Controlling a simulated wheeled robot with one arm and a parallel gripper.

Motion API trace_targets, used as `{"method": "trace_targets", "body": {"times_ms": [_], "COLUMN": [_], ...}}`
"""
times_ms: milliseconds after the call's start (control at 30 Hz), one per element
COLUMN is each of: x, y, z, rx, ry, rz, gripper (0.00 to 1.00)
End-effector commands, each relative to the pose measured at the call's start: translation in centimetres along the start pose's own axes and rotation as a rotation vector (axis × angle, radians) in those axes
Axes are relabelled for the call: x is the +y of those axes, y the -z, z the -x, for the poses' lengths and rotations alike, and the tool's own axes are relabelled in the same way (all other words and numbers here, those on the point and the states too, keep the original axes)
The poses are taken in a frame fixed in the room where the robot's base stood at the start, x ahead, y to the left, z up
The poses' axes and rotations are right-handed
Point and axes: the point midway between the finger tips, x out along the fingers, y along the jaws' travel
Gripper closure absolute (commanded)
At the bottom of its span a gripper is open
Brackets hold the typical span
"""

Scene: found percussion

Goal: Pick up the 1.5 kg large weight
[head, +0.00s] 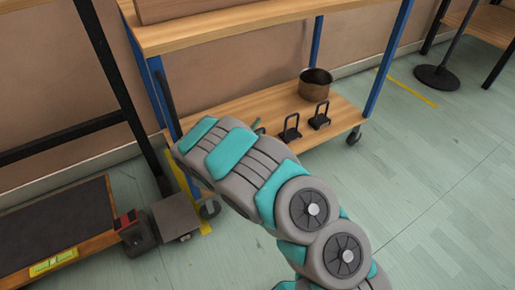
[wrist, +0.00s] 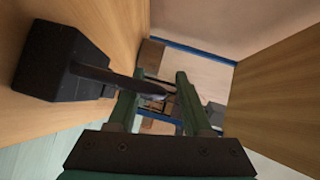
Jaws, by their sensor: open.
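Two black weights with upright loop handles, one on the left (head: 290,130) and one on the right (head: 319,117), stand on the lower wooden shelf (head: 240,112) in the head view. In the wrist view a dark block-shaped weight (wrist: 52,62) is close on the left, resting on a wooden surface. Its dark handle bar reaches across the left finger, its end showing between the fingers. I cannot tell which weight this is. My gripper (wrist: 160,100) is open, its green fingers apart. In the head view my arm hides most of the gripper; only a bit of green shows at the shelf.
A brown metal pot (head: 315,84) stands on the lower shelf at the back right. The upper shelf (head: 270,22) and blue legs (head: 388,60) frame the space. A grey plate (head: 176,215) and dark box (head: 136,235) are at the lower left.

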Motion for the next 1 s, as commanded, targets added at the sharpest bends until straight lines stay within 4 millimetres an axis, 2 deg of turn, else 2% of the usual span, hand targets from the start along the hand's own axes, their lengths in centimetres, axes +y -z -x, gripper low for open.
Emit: {"method": "trace_targets", "body": {"times_ms": [133, 400, 833, 1000], "x": [0.01, -0.05, -0.03, -0.02], "y": [0.06, 0.05, 0.07, 0.07], "z": [-1.46, -1.63, -1.61, -1.61], "rx": [0.002, 0.001, 0.001, 0.001], "ry": [0.000, 0.001, 0.001, 0.001], "rz": [-0.002, 0.001, 0.001, 0.001], "gripper": [0.50, 0.50, 0.99, 1.00]}}
